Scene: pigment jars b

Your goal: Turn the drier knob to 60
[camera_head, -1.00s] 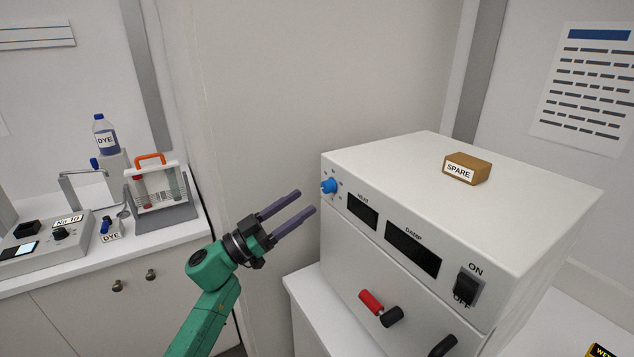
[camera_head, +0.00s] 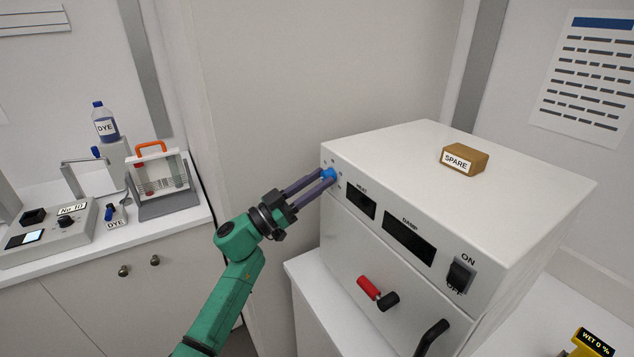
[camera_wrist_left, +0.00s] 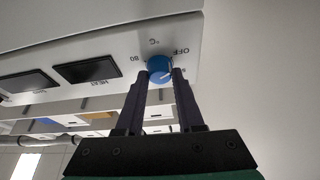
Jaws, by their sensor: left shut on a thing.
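The drier (camera_head: 470,185) is a white box with a blue knob (camera_head: 328,175) at the upper left of its front. My left gripper (camera_head: 322,178) is shut on the blue knob, with one purple-grey finger on each side. In the left wrist view the knob (camera_wrist_left: 160,70) sits between the two fingertips. Printed marks around it include OFF, 80 and °C; a pale pointer line shows on its face, and the other marks are partly hidden. The HEAT display (camera_head: 361,201) and DAMP display (camera_head: 409,241) are dark. My right gripper is not in view.
The ON/OFF switch (camera_head: 460,275), a red-and-black handle (camera_head: 377,293) and a black handle (camera_head: 431,338) are on the drier's front. A SPARE box (camera_head: 465,159) sits on top. A bench with dye bottles and a rack (camera_head: 165,185) stands left.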

